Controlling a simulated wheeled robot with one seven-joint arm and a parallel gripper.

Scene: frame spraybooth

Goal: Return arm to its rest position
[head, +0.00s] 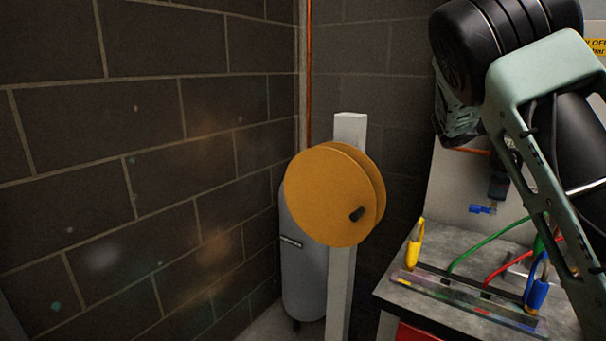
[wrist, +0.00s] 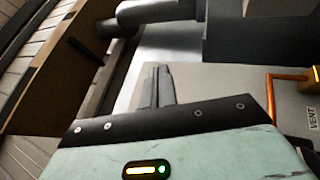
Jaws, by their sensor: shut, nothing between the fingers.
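My arm (head: 545,80) crosses the right side of the head view, raised in front of the bench and the back wall. Its pale green and black links hide part of the bench's right side. My gripper (wrist: 157,72) shows in the wrist view with its two grey fingers together, shut and empty. The fingers touch nothing that I can make out. In the head view I cannot clearly make out the fingertips.
An orange reel (head: 330,194) on a pale post (head: 349,128) stands left of the bench (head: 400,300). A grey tank (head: 300,270) is behind it. A copper pipe (wrist: 290,77) shows in the wrist view.

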